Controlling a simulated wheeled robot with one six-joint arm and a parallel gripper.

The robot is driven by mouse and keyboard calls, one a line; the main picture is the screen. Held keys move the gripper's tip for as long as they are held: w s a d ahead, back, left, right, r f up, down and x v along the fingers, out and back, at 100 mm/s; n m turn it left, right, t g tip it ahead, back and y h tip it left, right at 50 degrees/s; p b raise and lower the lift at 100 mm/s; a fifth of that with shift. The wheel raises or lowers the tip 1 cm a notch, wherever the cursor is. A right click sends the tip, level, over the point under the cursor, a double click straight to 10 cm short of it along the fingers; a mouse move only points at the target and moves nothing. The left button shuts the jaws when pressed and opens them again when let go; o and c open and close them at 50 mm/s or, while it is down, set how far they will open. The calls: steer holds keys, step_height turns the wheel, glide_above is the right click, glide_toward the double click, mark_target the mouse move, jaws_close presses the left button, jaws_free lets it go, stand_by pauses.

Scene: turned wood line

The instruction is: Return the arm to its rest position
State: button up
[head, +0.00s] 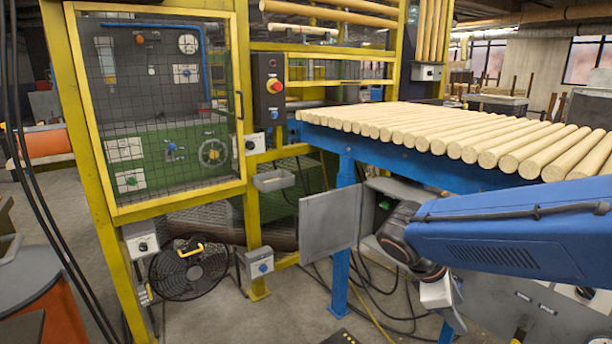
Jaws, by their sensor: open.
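My blue arm (520,232) reaches in from the right edge, in front of the roller table. Its dark elbow-like joint (402,236) hangs before an open grey box under the table. A pale grey part (438,292) of my arm shows below that joint, pointing downward. I cannot make out gripper fingers, and nothing held shows.
A blue-framed table (400,150) carries a row of turned wood rods (440,130). The grey box door (331,220) stands open. A yellow mesh guard (160,110) encloses a green machine at left. A black fan (188,268) and loose cables (372,290) are on the floor.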

steer(key=s+a+m+t+y, duration=0.3)
steer(key=s+m+y, duration=0.4)
steer(key=s+m, duration=0.4)
steer(key=shift+s+r+m+t, duration=0.15)
steer(key=shift+r+m+t, duration=0.3)
steer(key=shift+m, duration=0.95)
steer(key=shift+f, duration=0.1)
